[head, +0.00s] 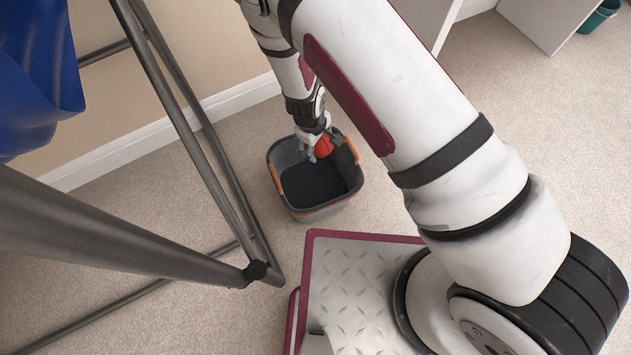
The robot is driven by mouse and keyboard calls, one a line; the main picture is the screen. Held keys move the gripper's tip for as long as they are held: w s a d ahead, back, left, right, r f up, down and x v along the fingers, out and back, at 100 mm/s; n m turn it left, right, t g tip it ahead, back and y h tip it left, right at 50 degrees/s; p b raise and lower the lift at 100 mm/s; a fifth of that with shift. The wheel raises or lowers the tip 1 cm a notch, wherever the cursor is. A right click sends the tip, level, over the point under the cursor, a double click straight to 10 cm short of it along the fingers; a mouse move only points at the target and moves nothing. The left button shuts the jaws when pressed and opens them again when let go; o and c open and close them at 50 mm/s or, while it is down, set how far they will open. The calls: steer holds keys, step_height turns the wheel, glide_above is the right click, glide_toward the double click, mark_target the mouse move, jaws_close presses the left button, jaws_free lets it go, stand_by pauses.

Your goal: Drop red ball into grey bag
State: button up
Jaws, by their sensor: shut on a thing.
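The red ball (323,147) is held in my gripper (319,153), which is shut on it. My gripper points down over the back right part of the grey bag (284,200). The bag looks like an open-topped dark grey bin with orange handles on its sides, and it stands on the carpet. I see its dark inner floor, which looks empty. The ball is above the bag's opening; its exact height over the floor of the bag I cannot tell. My gripper hides part of the ball and the bag's back rim.
A grey metal tube frame (190,125) with blue fabric (35,75) stands at the left, close to the bag. The wall's white baseboard (150,140) runs behind it. White furniture (550,20) and a green bin (600,15) are at the upper right. Carpet right of the bag is clear.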

steer(key=shift+f+b, duration=2.15)
steer(key=shift+f, duration=0.6)
steer(key=o, duration=1.2)
steer(key=shift+o, duration=0.2)
steer(key=shift+r, duration=0.15)
steer(key=r, duration=0.4)
steer(key=s+r, duration=0.1)
steer(key=r, duration=0.2)
steer(key=s+a+r, duration=0.1)
steer(key=r, duration=0.3)
steer(key=shift+a+r, duration=0.1)
steer(key=shift+r, duration=0.2)
